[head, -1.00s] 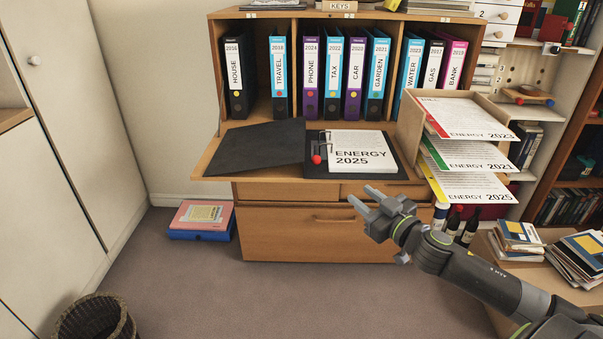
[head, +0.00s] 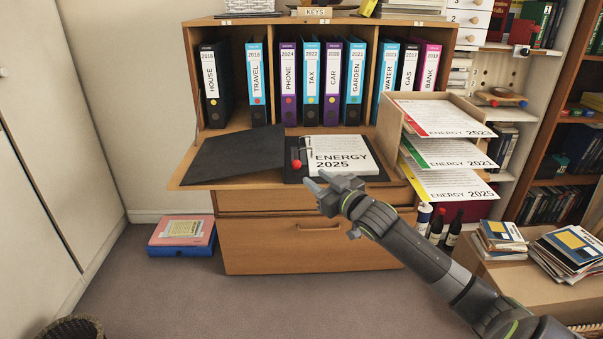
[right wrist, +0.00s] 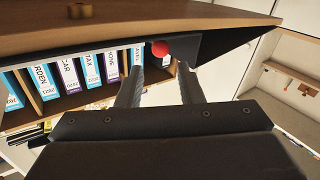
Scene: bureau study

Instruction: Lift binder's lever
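The black binder (head: 235,157) lies open on the fold-down desk flap. Its ring side holds a white paper stack (head: 345,156) marked ENERGY 2025. The lever's red knob (head: 296,163) sits left of the stack, beside the metal rings (head: 305,148). My right gripper (head: 315,180) is at the flap's front edge, just right of and nearer than the knob. In the right wrist view its two fingers (right wrist: 160,75) stand apart with nothing between them, and the red knob (right wrist: 160,48) shows beyond the tips, between them. My left gripper is out of view.
A row of upright binders (head: 320,85) stands in the bureau behind. A letter tray (head: 390,126) with paper stacks stands right of the open binder. The flap's front edge (head: 215,186) is close to my right gripper. Floor in front is clear.

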